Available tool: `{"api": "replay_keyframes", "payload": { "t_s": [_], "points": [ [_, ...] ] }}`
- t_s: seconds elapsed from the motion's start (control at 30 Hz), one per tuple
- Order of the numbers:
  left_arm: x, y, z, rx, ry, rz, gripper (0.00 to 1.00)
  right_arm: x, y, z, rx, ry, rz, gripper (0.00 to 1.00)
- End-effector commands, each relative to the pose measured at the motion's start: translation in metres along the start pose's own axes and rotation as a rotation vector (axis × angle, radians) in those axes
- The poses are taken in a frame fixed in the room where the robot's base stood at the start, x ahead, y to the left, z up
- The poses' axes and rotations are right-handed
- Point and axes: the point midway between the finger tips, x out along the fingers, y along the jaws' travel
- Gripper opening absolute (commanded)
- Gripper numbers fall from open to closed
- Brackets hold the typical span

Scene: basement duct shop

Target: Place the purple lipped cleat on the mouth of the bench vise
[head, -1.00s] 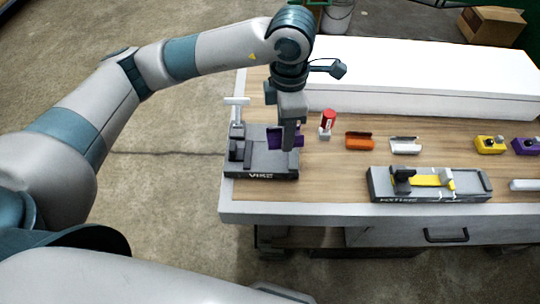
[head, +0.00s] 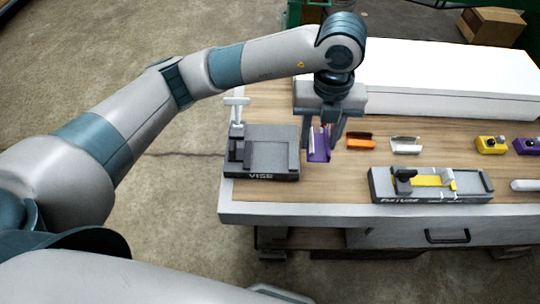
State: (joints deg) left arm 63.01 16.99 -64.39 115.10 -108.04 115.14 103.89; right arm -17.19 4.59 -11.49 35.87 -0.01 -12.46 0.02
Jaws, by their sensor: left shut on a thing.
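The purple lipped cleat (head: 319,149) is between the fingers of my left gripper (head: 322,138), just right of the bench vise. It looks like an open channel standing on end or tilted; whether it touches the table I cannot tell. The grey bench vise (head: 266,156), marked VISE, stands at the table's left end with its light T-handle (head: 236,108) at the back left. No purple shows on the vise. My right gripper is not in view.
An orange channel piece (head: 360,141) and a white one (head: 405,145) lie right of my gripper. A grey fixture with a yellow strip (head: 430,181) is in front of them. Yellow (head: 491,144) and purple (head: 526,146) blocks stand far right. A long white box (head: 440,85) lines the back.

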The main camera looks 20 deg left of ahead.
Motion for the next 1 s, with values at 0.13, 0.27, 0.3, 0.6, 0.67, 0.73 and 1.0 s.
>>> {"api": "replay_keyframes", "payload": {
  "t_s": [0.13, 0.27, 0.3, 0.6, 0.67, 0.73, 1.0],
  "points": [
    [0.0, 0.0, 0.0, -0.009, 0.0, 0.0, 0.17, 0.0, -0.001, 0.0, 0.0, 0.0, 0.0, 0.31],
    [0.0, 0.0, 0.0, -0.008, 0.0, 0.0, 0.17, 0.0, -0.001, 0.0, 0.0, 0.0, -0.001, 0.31],
    [0.0, 0.0, 0.0, -0.007, 0.0, 0.0, 0.17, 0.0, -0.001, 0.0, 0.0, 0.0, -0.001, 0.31],
    [0.011, 0.02, 0.007, -0.01, 0.004, 0.002, 0.17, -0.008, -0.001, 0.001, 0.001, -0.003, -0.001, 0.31],
    [0.017, 0.029, 0.011, -0.011, 0.004, 0.002, 0.17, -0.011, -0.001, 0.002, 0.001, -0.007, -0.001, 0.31],
    [0.025, 0.041, 0.015, -0.011, 0.005, 0.002, 0.17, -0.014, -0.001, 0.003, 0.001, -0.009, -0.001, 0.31],
    [0.055, 0.087, 0.033, -0.011, 0.004, 0.002, 0.17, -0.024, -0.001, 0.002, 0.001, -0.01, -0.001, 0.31]
  ]
}}
